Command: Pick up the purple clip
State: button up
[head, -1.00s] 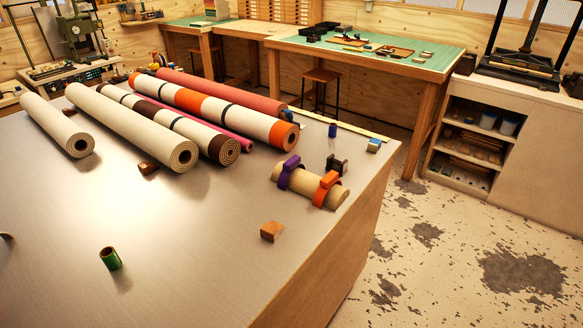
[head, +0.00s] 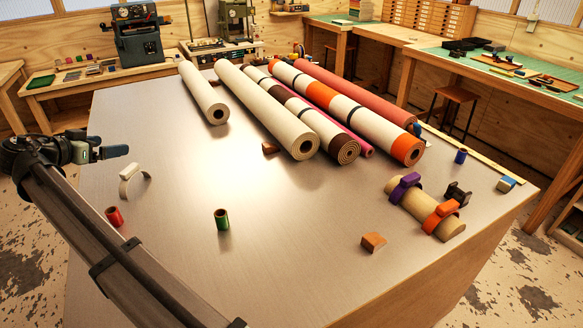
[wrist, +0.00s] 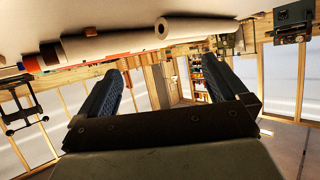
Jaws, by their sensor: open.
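The purple clip (head: 404,187) sits around the left end of a short tan roll (head: 423,210) at the right of the table in the head view. An orange clip (head: 441,215) is on the same roll, nearer its right end. My gripper (head: 122,151) is over the left side of the table, far from the purple clip. In the wrist view my gripper (wrist: 165,88) has its two fingers spread with nothing between them. The purple clip cannot be made out in the wrist view.
Several long rolls (head: 265,110) lie across the table's back. A white clip (head: 131,183), a red spool (head: 114,216), a green spool (head: 221,219), a wooden block (head: 373,241) and a black clip (head: 458,192) stand around. The table's middle front (head: 290,240) is clear.

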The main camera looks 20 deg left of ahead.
jog(key=w+d+f+m+g+h, duration=0.15)
jog(key=w+d+m, duration=0.25)
jog(key=w+d, duration=0.65)
jog(key=w+d+m+g+h, duration=0.1)
jog(key=w+d+m+g, duration=0.35)
jog(key=d, duration=0.95)
jog(key=w+d+m+g+h, duration=0.1)
jog(key=w+d+m, duration=0.3)
jog(key=w+d, duration=0.75)
jog(key=m+g+y, duration=0.4)
jog(key=m+g, duration=0.2)
jog(key=m, duration=0.7)
send_over(411, 177)
notch_tip(411, 177, down, 3)
jog(key=shift+d+r, duration=0.1)
jog(key=shift+r, duration=0.1)
jog(key=shift+w+f, duration=0.1)
jog(key=shift+f, duration=4)
jog(key=shift+c, duration=0.5)
jog(key=c, duration=0.8)
